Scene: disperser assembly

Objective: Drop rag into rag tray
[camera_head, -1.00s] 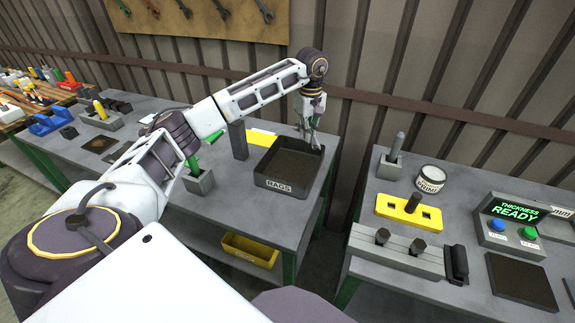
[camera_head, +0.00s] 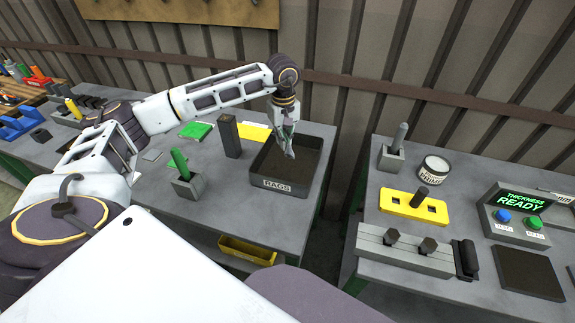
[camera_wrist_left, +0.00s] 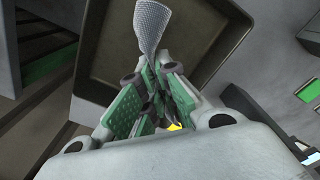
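The rag tray is a dark, shallow box (camera_head: 279,188) labelled "RAGS" on the left bench. My left gripper (camera_head: 289,153) points down over the tray's inside, near its back half. In the left wrist view the left gripper (camera_wrist_left: 152,95) is closed on a grey-white checked rag (camera_wrist_left: 151,25), which sticks out past the fingertips. The tray's rim (camera_wrist_left: 93,91) shows behind it. In the head view the rag is too small to make out clearly. My right gripper is not in view.
A dark upright block (camera_head: 229,137) and a green-handled tool in a holder (camera_head: 186,182) stand left of the tray. A gap separates this bench from the right bench, which holds a yellow plate (camera_head: 413,206) and a control box (camera_head: 514,212).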

